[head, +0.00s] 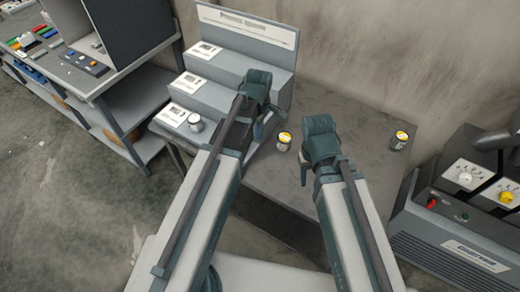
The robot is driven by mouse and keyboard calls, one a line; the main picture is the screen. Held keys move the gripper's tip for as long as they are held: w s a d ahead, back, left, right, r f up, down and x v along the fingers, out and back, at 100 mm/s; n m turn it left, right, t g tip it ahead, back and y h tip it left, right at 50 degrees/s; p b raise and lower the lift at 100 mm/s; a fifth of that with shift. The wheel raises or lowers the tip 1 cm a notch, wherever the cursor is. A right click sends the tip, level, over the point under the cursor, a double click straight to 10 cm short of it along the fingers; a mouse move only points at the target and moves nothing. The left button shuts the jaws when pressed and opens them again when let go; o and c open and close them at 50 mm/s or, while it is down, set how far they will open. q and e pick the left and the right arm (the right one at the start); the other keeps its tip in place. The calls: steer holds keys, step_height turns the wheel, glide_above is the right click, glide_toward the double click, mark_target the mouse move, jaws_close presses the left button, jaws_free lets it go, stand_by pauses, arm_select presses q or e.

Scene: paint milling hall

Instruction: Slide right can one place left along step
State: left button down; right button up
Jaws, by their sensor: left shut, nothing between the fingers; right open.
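A grey stepped stand (225,66) with three steps and a lettered back panel stands on the table's left part. A can with a pale lid (195,123) stands upright on its lowest step, right of the white card there. My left arm covers the right part of that step, so I cannot tell whether another can is there. My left gripper (258,130) is shut and empty by the right end of the stand, partly hidden by its wrist. My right gripper (303,174) is open and empty over the table, mostly hidden by its wrist.
A yellow-lidded can (284,141) stands on the grey table (355,118) between my wrists. A grey machine with knobs (470,195) is at the far right, a shelved bench (110,80) at the left.

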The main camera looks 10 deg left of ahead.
arm_select(q)
steer(key=shift+f, duration=0.15)
arm_select(e)
steer(key=shift+f, duration=0.1)
arm_select(q)
step_height(320, 180, down, 10)
steer(key=b, duration=1)
arm_select(e)
step_height(320, 180, down, 10)
steer(key=shift+r, duration=0.1)
arm_select(q)
steer(key=shift+a+f+b, duration=0.15)
steer(key=shift+f+b, duration=0.15)
steer(key=shift+b, duration=0.1)
arm_select(e)
steer(key=shift+f, duration=0.4)
arm_select(q)
steer(key=a, duration=0.2)
steer(key=w, duration=0.1)
steer(key=shift+a+r+p, duration=0.4)
arm_select(e)
steer(key=shift+r, duration=0.4)
arm_select(q)
steer(key=shift+w+a, duration=0.15)
steer(key=shift+a, duration=0.25)
